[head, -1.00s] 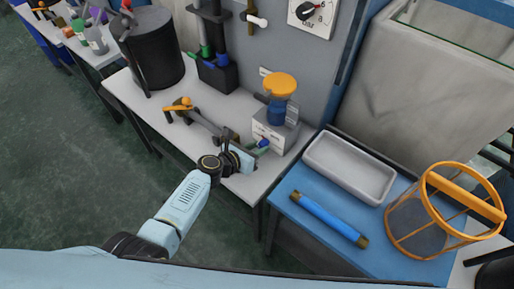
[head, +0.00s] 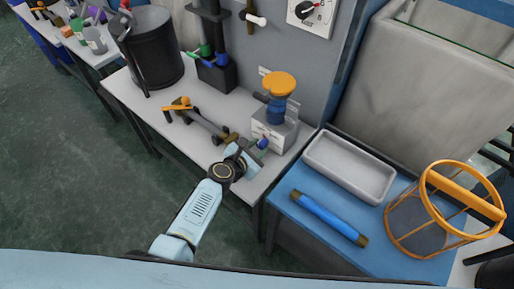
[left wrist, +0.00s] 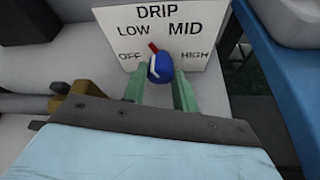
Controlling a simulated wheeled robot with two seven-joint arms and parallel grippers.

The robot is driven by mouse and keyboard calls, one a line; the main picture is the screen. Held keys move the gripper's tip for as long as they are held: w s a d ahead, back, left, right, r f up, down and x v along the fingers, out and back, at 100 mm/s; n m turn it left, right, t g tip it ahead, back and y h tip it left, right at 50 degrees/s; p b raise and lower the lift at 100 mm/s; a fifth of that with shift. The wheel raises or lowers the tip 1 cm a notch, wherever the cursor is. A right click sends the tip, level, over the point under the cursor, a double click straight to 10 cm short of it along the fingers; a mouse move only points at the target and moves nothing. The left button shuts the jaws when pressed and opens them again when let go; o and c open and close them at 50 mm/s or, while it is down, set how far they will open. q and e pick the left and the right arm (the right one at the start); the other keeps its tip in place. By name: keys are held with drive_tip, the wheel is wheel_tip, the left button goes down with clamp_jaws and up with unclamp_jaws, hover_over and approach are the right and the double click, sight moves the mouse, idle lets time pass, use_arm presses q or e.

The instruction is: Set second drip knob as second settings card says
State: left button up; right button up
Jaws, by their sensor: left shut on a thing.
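The drip panel (left wrist: 112,22) fills the upper middle of the left wrist view, marked OFF, LOW, MID and HIGH. Its blue knob (left wrist: 163,70) has a red pointer leaning up and slightly left, between LOW and MID. My left gripper (left wrist: 159,82) is shut on the knob, one green finger on each side. In the head view, my left gripper (head: 254,154) is at the front of the grey box (head: 283,133) below the orange-capped blue container (head: 278,103). A small pale card (head: 264,71) is on the wall behind; its writing is unreadable. My right gripper is out of view.
A black pot (head: 152,52) and an orange-handled tool (head: 182,108) are on the same bench. A blue table (head: 290,205) at right holds a grey tray (head: 349,166), a blue tube (head: 328,217) and an orange-framed basket (head: 440,213).

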use_arm(q)
drive_tip(key=shift+s+f+m, duration=0.1)
drive_tip(key=shift+m, duration=0.2)
drive_tip(key=shift+t+y, duration=0.3)
drive_tip(key=shift+y, duration=0.1)
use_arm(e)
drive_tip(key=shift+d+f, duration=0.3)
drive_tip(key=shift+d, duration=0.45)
use_arm(q)
drive_tip(key=o, duration=1)
drive_tip(key=shift+c, duration=0.2)
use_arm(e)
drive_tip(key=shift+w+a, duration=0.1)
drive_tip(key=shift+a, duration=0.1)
